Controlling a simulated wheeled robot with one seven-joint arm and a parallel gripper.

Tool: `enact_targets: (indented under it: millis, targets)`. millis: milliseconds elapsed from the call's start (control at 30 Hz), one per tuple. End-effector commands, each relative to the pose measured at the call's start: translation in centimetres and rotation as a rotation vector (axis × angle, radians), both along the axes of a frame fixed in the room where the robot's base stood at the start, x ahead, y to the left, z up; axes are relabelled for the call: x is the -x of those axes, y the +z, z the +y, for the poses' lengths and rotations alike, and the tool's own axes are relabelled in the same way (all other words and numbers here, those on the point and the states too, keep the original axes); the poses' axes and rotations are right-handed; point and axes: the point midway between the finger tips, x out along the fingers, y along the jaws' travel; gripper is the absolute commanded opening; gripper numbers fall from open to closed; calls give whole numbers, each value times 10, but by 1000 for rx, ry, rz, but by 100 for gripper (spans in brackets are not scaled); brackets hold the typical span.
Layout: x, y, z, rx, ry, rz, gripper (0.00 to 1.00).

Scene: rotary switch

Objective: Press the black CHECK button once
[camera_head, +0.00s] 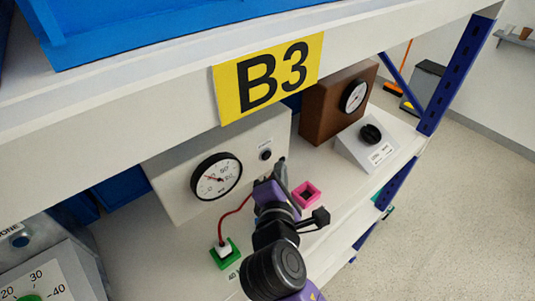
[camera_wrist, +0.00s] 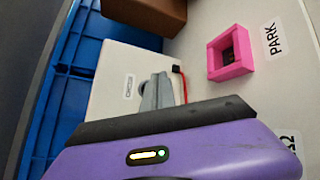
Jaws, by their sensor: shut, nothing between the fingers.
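The black CHECK button (camera_head: 265,155) is on the front of a beige box (camera_head: 165,172), to the right of a round dial (camera_head: 216,176). A small label sits above it. My gripper (camera_head: 281,165) is shut and empty, its tips just right of and below the button in the head view. In the wrist view the closed fingers (camera_wrist: 157,90) are in front of the beige box (camera_wrist: 112,64), beside the CHECK label (camera_wrist: 129,86).
A red cable (camera_head: 236,211) runs from a green socket (camera_head: 230,258) towards the box. A pink square holder (camera_head: 307,196) stands right of my gripper. A brown gauge box (camera_head: 326,100) and a grey knob box (camera_head: 367,150) stand farther right. The shelf with the B3 sign (camera_head: 268,78) is overhead.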

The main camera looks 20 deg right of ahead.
Motion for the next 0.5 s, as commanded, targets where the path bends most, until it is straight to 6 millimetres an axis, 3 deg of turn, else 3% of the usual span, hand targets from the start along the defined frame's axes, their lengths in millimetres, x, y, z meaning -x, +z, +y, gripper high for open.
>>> enact_targets:
  millis: [300,500]
  targets:
    - [28,1,-9,0,1,2,0]
    - [35,1,-11,0,1,0,0]
